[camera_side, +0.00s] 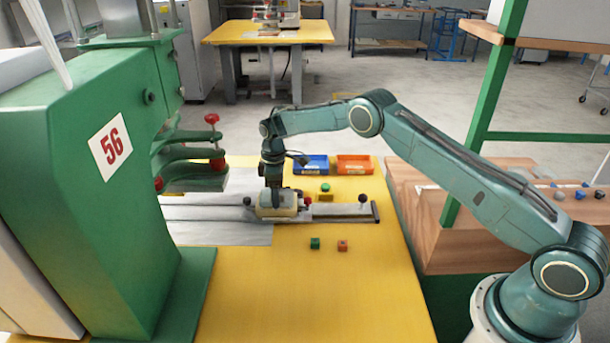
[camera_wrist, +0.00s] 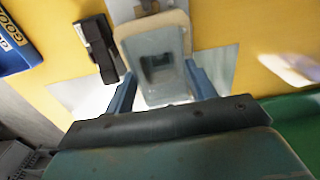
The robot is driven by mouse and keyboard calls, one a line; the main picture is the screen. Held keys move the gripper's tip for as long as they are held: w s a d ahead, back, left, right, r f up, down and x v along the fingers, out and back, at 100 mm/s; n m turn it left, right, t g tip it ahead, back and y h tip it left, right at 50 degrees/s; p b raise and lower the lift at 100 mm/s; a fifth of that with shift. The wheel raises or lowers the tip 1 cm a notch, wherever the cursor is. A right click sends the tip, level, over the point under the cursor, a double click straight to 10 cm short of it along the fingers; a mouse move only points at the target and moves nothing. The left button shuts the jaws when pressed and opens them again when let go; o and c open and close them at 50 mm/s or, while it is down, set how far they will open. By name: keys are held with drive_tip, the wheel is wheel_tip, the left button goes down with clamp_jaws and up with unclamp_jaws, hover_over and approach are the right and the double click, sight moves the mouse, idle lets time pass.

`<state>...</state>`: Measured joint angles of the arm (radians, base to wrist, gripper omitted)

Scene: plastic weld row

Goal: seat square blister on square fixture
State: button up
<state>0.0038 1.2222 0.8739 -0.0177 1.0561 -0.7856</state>
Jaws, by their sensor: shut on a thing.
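My gripper (camera_side: 276,205) is low over the sliding rail on the table, pointing down. It is shut on the square blister (camera_side: 268,211), a pale cream, box-like piece. In the wrist view the blister (camera_wrist: 181,28) sits between the two blue-grey fingers of my gripper (camera_wrist: 160,70), with a cream rim and a see-through grey middle. A dark shape shows inside it. The square fixture cannot be told apart beneath the blister, so I cannot tell whether the two touch.
The rail (camera_side: 338,210) ends in a dark handle, with a red knob (camera_side: 308,201) and black knob (camera_side: 362,199) nearby. A green press (camera_side: 100,230) stands left. Blue (camera_side: 311,165) and orange (camera_side: 354,165) bins stand behind.

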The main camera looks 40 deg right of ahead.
drive_tip(key=shift+f, duration=0.1)
idle(0.3)
drive_tip(key=o, duration=0.9)
drive_tip(key=c, duration=0.5)
drive_tip(key=shift+o, duration=0.2)
wheel_tip(320, 180, up, 7)
idle(0.6)
